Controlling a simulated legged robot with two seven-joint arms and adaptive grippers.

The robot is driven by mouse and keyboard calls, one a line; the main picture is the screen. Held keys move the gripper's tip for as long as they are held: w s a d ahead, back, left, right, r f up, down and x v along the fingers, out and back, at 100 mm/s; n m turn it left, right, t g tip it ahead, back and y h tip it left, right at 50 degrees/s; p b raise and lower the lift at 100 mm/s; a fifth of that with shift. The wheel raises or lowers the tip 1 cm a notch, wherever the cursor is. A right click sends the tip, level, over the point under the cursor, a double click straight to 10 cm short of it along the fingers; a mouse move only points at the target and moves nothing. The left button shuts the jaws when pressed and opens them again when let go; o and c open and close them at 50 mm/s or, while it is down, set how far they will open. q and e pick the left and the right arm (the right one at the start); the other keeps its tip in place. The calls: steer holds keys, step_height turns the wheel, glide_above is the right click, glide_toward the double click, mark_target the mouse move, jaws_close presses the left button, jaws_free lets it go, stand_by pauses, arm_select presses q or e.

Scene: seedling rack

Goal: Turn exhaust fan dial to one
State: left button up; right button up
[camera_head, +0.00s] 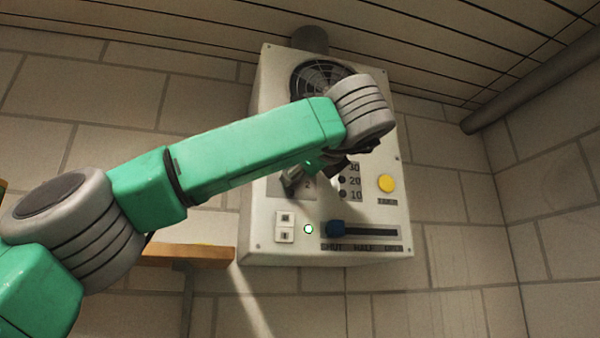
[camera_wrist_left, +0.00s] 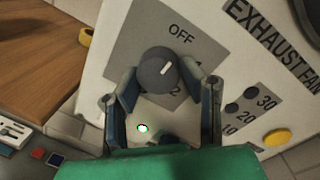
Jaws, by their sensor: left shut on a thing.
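The exhaust fan panel (camera_head: 262,110) is a pale box on the brick wall, with a round fan grille (camera_head: 318,77) at its top. Its dark grey dial (camera_wrist_left: 157,75) shows in the left wrist view on a grey plate (camera_wrist_left: 130,45). "OFF" is printed above the dial and "2" below it. The dial's white mark points up and right, on the OFF side; a "1" is not clearly readable. My left gripper (camera_wrist_left: 160,84) is shut on the dial, one finger on each side. In the head view my left gripper (camera_head: 301,178) hides the dial. My right gripper is not in view.
A wooden shelf (camera_head: 190,252) is at lower left.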

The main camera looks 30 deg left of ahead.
arm_select(q)
steer(key=shift+s+a+r+m+t+b, duration=0.1)
steer(key=shift+m+t+b, duration=0.2)
steer(key=shift+m+b, duration=1.9)
steer(key=shift+a+r+m+t+b, duration=0.1)
steer(key=shift+m+t+b, duration=0.3)
steer(key=shift+m, duration=3.4)
steer(key=o, duration=1.2)
steer(key=shift+d, duration=0.1)
steer(key=shift+c, duration=0.2)
steer(key=shift+f, duration=0.1)
steer(key=shift+d, duration=0.1)
